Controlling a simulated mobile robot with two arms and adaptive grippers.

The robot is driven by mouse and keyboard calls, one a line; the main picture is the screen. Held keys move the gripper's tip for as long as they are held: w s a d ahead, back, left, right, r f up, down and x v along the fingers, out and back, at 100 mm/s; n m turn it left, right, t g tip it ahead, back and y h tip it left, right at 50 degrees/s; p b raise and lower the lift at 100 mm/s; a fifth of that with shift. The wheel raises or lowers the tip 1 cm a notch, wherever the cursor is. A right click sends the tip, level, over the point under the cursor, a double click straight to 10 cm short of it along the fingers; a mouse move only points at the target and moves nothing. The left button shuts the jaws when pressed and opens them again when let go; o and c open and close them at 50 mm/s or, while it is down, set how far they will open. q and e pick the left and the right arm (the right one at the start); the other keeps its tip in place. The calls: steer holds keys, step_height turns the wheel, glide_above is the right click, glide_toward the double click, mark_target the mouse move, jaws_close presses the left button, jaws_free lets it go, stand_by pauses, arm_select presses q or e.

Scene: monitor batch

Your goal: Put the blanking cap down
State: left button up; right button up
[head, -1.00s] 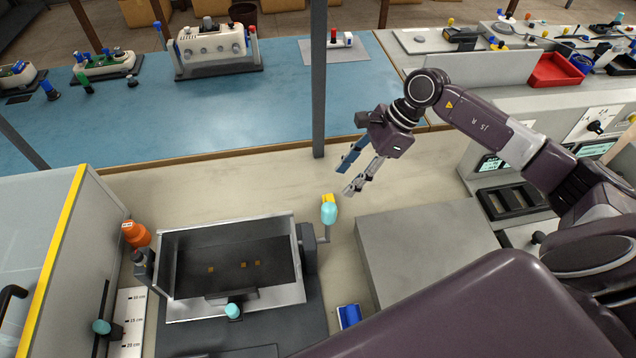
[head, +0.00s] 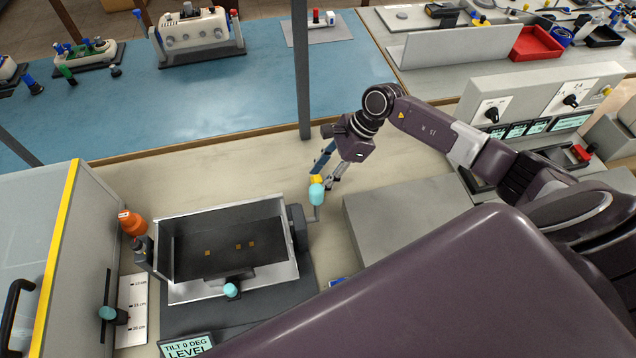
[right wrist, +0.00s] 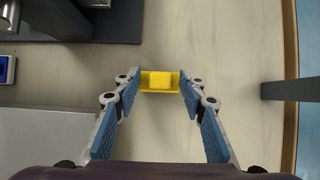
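A small yellow piece, which I take to be the blanking cap (head: 317,180), is on the pale bench just behind the cyan knob (head: 316,195) at the right side of the metal tray. My right gripper (head: 326,176) is low over the bench at this piece. In the right wrist view the yellow cap (right wrist: 160,81) lies between the tips of the right gripper (right wrist: 160,92), whose fingers stand apart. Whether the pads touch its sides I cannot tell. My left gripper is not in view.
The metal tray (head: 180,296) with several small brown pieces stands left of the gripper. A raised grey slab (head: 400,222) is to the right. A grey post (head: 302,80) rises behind the gripper. Bare bench lies between the tray and the bench's back edge.

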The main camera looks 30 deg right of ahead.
steer(key=c, duration=0.9)
steer(key=shift+o, duration=0.2)
steer(key=shift+r, duration=0.2)
steer(key=shift+c, duration=0.2)
